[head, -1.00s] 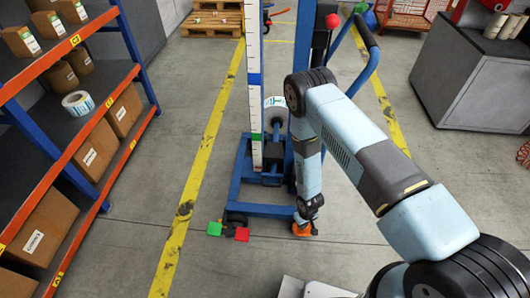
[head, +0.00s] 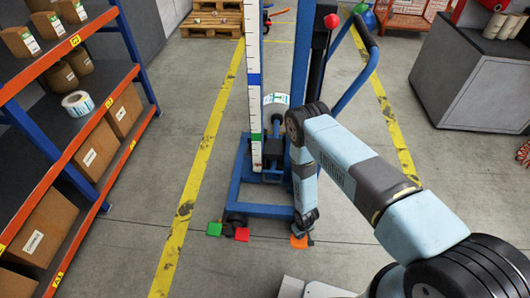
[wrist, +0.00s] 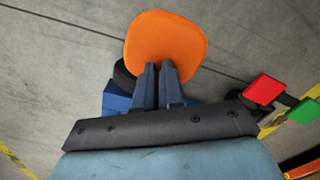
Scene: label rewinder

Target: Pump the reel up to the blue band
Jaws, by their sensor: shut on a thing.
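A blue stand (head: 298,70) holds an upright white scale (head: 254,110) with a blue band (head: 255,80) and, lower, a green band (head: 255,137). The white reel (head: 275,101) sits just right of the scale; in the head view it appears below the blue band and above the green one. An orange pedal (head: 299,242) is at the stand's foot, and it fills the upper middle of the wrist view (wrist: 165,45). My gripper (wrist: 158,68) is shut on the pedal's near edge. In the head view my forearm hides part of the stand.
A red pedal (head: 242,234) and a green pedal (head: 214,229) lie left of the orange one. An orange and blue shelf (head: 105,85) with boxes stands left. A grey cabinet (head: 475,90) stands right. The floor between shelf and stand is clear.

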